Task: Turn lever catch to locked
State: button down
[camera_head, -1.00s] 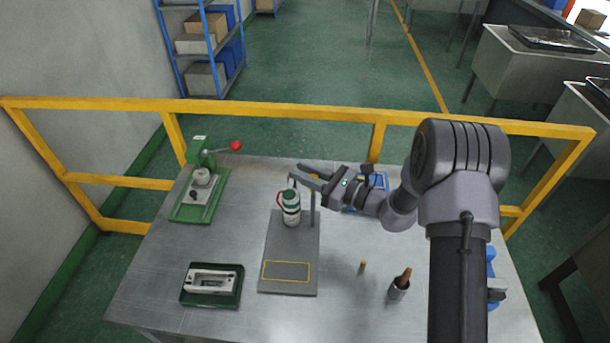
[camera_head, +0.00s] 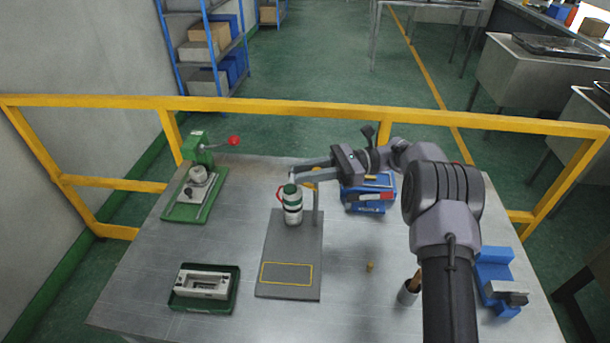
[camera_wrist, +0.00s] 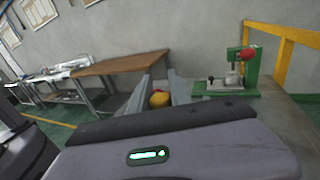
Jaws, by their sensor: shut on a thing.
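My gripper (camera_head: 308,170) is at the top of a grey stand, just above and behind a white and green canister (camera_head: 292,208) with a red handle. In the wrist view its two fingers (camera_wrist: 160,96) are closed around a small yellow-orange knob (camera_wrist: 159,99). In the head view the knob is not clear at the fingertips, and I cannot tell whether it belongs to the lever catch. The canister stands upright on the grey base plate (camera_head: 282,250), beside a thin post (camera_head: 315,200). No locked or unlocked mark is readable.
A green press (camera_head: 198,150) with a red lever ball stands at the left. A green tray (camera_head: 176,302) lies front left. A blue box (camera_head: 360,199) is behind my wrist's side, and a blue vise (camera_head: 494,272) stands at the right. A small brass piece (camera_head: 370,266) stands in front.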

jog(key=shift+s+n+g, duration=0.15)
jog(key=shift+n+g, duration=0.25)
jog(key=shift+g, duration=0.2)
jog(key=c, duration=1.3)
grip_release()
jog(key=shift+a, duration=0.15)
jog(key=shift+o, duration=0.2)
jog(key=shift+r, duration=0.15)
jog(key=s+d+r+p, duration=0.2)
jog(key=s+p, duration=0.1)
jog(key=s, duration=0.4)
jog(key=s+d+r+p, duration=0.2)
jog(key=s+d+p, duration=0.1)
jog(key=s, duration=0.5)
jog(key=shift+r, duration=0.35)
